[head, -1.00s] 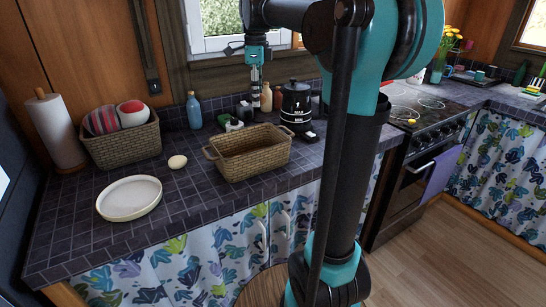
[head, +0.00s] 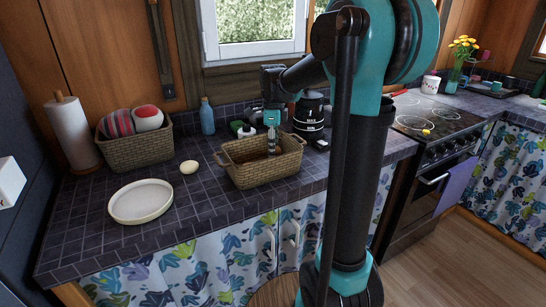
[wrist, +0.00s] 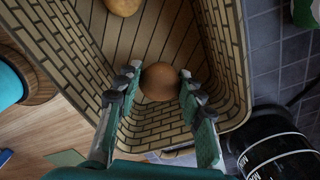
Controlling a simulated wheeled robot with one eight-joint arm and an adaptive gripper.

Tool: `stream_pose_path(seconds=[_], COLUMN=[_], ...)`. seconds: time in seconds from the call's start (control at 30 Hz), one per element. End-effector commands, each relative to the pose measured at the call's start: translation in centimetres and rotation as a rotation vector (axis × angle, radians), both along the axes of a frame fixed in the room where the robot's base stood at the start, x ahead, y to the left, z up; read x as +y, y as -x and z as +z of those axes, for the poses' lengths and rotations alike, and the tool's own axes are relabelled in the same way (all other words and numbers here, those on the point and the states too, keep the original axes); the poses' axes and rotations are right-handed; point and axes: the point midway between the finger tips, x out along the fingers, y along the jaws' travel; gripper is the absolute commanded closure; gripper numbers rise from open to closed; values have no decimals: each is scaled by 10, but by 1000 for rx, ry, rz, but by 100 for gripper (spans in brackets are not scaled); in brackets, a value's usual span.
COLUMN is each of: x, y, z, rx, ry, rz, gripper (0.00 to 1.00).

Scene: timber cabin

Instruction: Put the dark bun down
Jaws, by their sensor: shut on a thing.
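The dark bun (wrist: 160,82) is brown and round, held between the fingers of my gripper (wrist: 157,88) in the wrist view. My gripper is shut on it, inside the wicker basket (wrist: 232,60). In the head view my gripper (head: 272,148) points straight down into the basket (head: 264,175) on the tiled counter. The basket's front wall hides the lower part of that spot. I cannot tell whether the bun touches the basket floor. A lighter bun (wrist: 122,5) lies in the basket, cut by the top edge of the wrist view, apart from the dark one.
A white plate (head: 140,201) and a pale round item (head: 189,167) are on the counter left of the basket. A second basket (head: 137,151) holds cloth-like round things beside a paper roll (head: 70,132). A black canister (head: 308,115) and blue bottle (head: 207,116) stand behind.

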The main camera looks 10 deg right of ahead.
Motion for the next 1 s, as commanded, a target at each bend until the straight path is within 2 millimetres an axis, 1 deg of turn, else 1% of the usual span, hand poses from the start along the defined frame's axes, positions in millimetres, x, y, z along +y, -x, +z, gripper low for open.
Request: stream_pose_path(seconds=[0.1,0.23,0.63,0.67,0.7,0.8,0.83,1.0], x=[0,0,0,0,0,0,0,0], y=[0,0,0,0,0,0,0,0], z=[-17,-31,-36,-37,-36,-36,-36,-36], rx=[0,0,0,0,0,0,0,0], ry=[0,0,0,0,0,0,0,0], rz=[0,0,0,0,0,0,0,0], gripper=[88,88,88,61,56,43,41,41])
